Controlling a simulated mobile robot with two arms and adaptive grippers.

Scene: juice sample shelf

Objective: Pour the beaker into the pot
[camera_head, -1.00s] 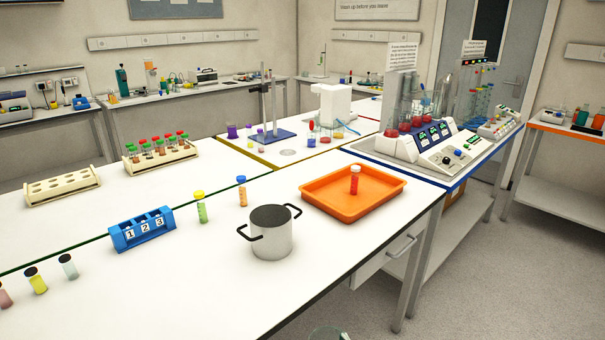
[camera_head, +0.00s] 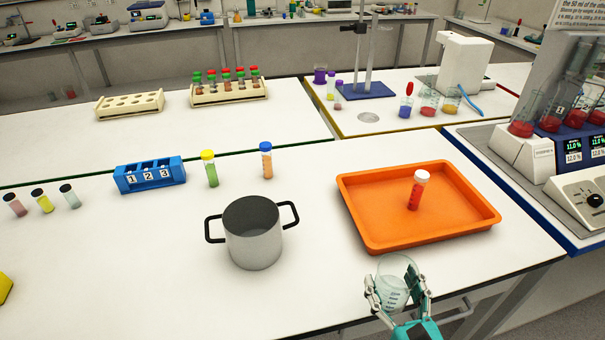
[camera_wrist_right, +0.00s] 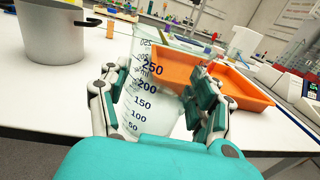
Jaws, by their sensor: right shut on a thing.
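The pot (camera_head: 253,240) is a grey metal pot with two black handles, upright on the white bench in the head view; its inside looks empty. It also shows at the upper left of the right wrist view (camera_wrist_right: 52,36). My right gripper (camera_head: 396,286) is shut on a clear glass beaker (camera_head: 390,288) at the bench's front edge, right of the pot and in front of the orange tray. In the right wrist view the beaker (camera_wrist_right: 148,95) stands roughly upright between the fingers, with dark volume marks. I cannot tell what liquid it holds. My left gripper is not in view.
An orange tray (camera_head: 372,238) with a red-filled, white-capped vial (camera_head: 418,190) lies right of the pot. A blue numbered rack (camera_head: 150,175), a yellow-capped vial (camera_head: 210,169) and a blue-capped vial (camera_head: 267,160) stand behind the pot. The bench in front of the pot is clear.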

